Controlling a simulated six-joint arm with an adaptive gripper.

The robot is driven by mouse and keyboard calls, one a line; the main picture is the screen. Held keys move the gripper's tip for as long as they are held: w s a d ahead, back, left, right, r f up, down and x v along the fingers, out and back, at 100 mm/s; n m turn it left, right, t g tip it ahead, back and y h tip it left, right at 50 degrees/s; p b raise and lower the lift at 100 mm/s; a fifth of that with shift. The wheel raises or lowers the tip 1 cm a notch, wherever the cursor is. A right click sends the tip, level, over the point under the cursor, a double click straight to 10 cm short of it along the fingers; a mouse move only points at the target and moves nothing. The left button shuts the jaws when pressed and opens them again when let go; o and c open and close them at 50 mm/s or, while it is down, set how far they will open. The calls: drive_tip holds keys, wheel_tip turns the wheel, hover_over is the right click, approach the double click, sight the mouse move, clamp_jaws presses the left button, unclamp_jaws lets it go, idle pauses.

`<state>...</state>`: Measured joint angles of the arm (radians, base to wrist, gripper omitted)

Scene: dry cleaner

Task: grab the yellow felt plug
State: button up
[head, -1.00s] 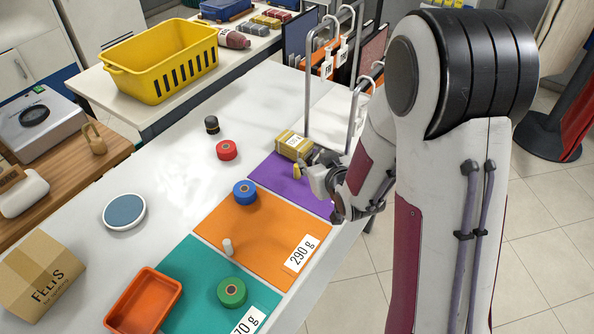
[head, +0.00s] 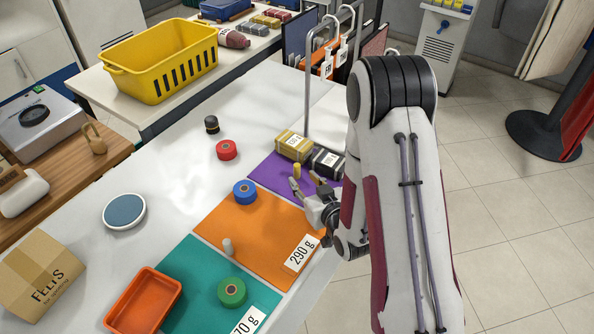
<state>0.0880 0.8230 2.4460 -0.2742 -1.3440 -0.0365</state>
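The yellow felt plug (head: 297,170) is a small upright cylinder on the purple mat (head: 267,172), in front of a gold labelled box (head: 294,145). My gripper (head: 305,182) is just on the near side of the plug, low over the edge of the purple and orange mats. Its fingers look spread apart, with nothing seen between them. The fingertips are close to the plug; I cannot tell whether they touch it. The plug's base is partly hard to make out.
A dark labelled box (head: 327,162) stands right of the gold one. A metal rail (head: 308,85) rises behind the boxes. The white table left of the mats is mostly clear.

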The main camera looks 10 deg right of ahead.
sight(298, 168)
drive_tip(key=shift+w, duration=0.1)
drive_tip(key=shift+x, duration=1.2)
drive_tip(key=shift+w, duration=0.15)
drive_tip(key=shift+w+d, duration=0.1)
drive_tip(key=shift+w, duration=1.2)
drive_tip(key=shift+d+x, duration=0.2)
drive_tip(key=shift+x, duration=1.05)
drive_tip(key=shift+a, duration=0.15)
drive_tip(key=c, duration=0.9)
